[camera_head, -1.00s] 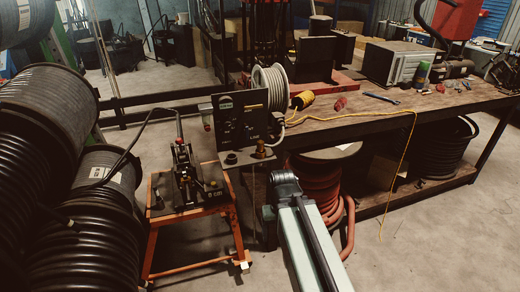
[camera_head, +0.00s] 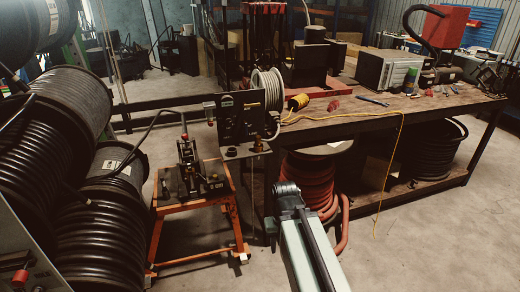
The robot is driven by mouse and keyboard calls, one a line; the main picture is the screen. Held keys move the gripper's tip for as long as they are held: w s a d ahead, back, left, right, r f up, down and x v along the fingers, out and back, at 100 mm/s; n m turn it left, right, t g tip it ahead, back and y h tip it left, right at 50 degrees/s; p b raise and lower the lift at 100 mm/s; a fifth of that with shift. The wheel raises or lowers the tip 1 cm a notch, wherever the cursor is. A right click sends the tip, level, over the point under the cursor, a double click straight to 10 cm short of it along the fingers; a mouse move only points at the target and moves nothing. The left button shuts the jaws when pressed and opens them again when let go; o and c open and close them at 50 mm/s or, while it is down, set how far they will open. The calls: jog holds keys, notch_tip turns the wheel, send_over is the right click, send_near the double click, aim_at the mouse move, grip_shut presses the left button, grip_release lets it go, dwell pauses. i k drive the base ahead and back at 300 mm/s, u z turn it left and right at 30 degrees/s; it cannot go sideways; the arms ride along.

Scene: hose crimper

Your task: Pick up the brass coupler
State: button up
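A small brass-coloured fitting (camera_head: 258,146), which looks like the brass coupler, stands upright on the ledge (camera_head: 243,153) of the dark panel. It is small and its details are unclear. My arm reaches in from the bottom, and its dark rounded joint ends below and right of that ledge, apart from the fitting. I cannot make out my gripper's fingers; nothing held is visible.
An orange stand (camera_head: 240,215) with a press (camera_head: 188,165) is left of my arm. Large black hose reels (camera_head: 80,100) crowd the left side. The workbench (camera_head: 335,119) extends right, with a red hose coil (camera_head: 308,180) underneath. Open floor lies at front right.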

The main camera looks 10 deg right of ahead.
aim_at(258, 140)
jog(key=u, duration=2.9)
jog(key=k, duration=1.3)
jog(key=z, duration=1)
jog(key=i, duration=1)
jog(key=u, duration=0.05)
